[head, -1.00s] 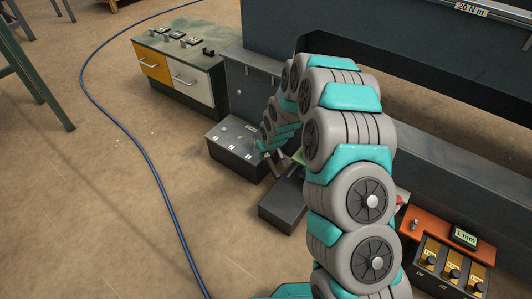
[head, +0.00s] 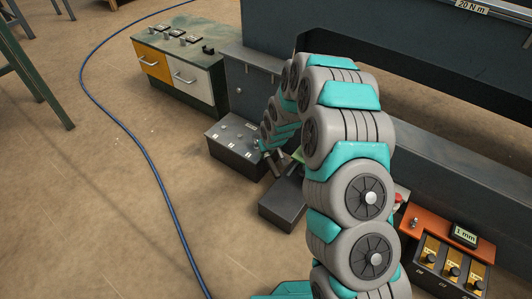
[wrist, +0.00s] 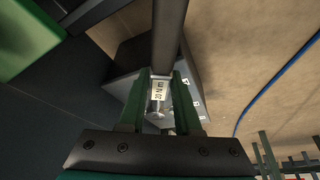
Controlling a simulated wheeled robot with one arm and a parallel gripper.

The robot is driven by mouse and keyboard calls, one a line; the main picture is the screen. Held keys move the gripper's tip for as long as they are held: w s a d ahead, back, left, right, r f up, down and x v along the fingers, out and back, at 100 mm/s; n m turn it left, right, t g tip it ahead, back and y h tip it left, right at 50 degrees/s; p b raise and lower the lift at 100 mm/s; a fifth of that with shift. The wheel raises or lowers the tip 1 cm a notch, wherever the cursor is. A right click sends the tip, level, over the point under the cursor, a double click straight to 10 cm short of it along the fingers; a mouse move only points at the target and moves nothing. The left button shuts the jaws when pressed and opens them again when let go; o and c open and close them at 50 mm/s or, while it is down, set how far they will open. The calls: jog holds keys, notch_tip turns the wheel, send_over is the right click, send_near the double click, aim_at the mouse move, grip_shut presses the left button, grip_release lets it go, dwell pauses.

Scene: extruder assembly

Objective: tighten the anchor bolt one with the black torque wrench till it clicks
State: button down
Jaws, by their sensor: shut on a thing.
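My gripper (wrist: 160,82) has two green fingers shut on the black torque wrench (wrist: 169,38). The wrench has a dark bar and a pale label reading 20 N m between the fingers. In the head view my gripper (head: 267,149) is over the right side of the dark anchor block (head: 228,157), partly behind my arm. The block's top carries small pale labels and fittings; it also shows beyond the fingers in the wrist view (wrist: 130,60). A shiny metal part shows below the label. I cannot tell which bolt is anchor bolt one, or whether the wrench sits on it.
A bench with orange and white drawers (head: 180,70) stands behind the block. A dark box (head: 283,205) lies in front. An orange-topped unit (head: 448,235) marked 1 mm is at right. A blue hose (head: 140,140) crosses the open floor at left.

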jog(key=shift+f, duration=0.3)
dwell(0.4)
jog(key=shift+r, duration=0.25)
jog(key=shift+f, duration=0.85)
dwell(0.5)
